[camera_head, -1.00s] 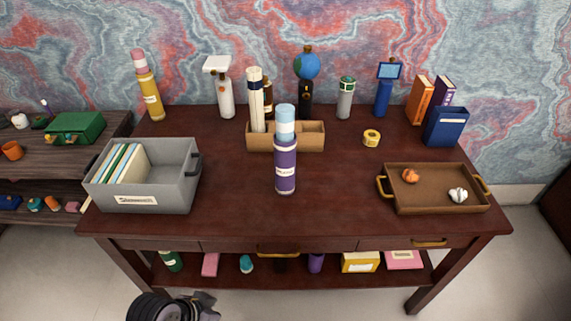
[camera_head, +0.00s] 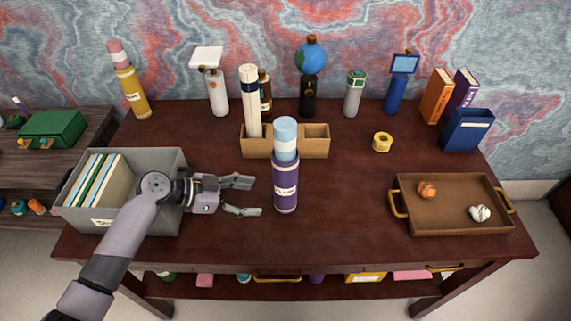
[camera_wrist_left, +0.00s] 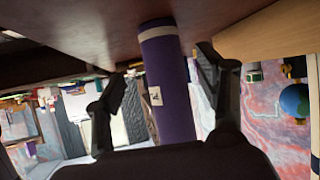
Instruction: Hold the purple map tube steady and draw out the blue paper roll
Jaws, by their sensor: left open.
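The purple map tube (camera_head: 285,190) stands upright near the middle of the dark wooden desk. The light blue paper roll (camera_head: 285,138) sticks up out of its top. My left gripper (camera_head: 248,197) is open, just left of the tube, with its fingers pointing at it and not touching. In the left wrist view the purple tube (camera_wrist_left: 168,85) shows between the two open fingers of the left gripper (camera_wrist_left: 165,75). The blue roll does not show clearly there. My right gripper is not in view.
A grey file box (camera_head: 125,160) stands left, under my left arm. A wooden organizer (camera_head: 315,141) with a white roll stands just behind the tube. A brown tray (camera_head: 450,215) with two crumpled balls lies at right. The desk between tube and tray is clear.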

